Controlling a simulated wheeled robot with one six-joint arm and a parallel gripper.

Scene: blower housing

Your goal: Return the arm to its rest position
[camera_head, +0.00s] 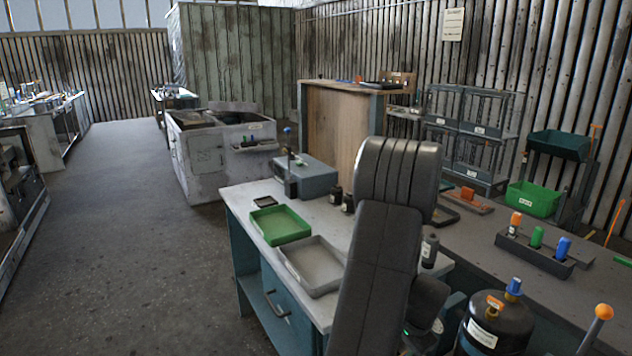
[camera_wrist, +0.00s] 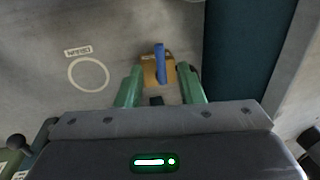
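In the wrist view my gripper (camera_wrist: 160,80) shows two green fingers set apart. A tan-orange piece with a blue bar (camera_wrist: 160,52) across it shows in the gap between the fingertips, over or on a grey surface. I see no clear contact with the fingers, and its height below them is hard to judge. In the head view my dark arm stands upright at the front centre, over the workbench (camera_head: 265,212). My gripper is not visible there.
The bench carries a green tray (camera_head: 281,224) and a grey tray (camera_head: 314,265). At right are a black tank (camera_head: 497,325), a rack (camera_head: 535,254) with coloured handles and a green bin (camera_head: 533,199). A labelled white ring (camera_wrist: 89,74) marks the grey surface. The floor at left is clear.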

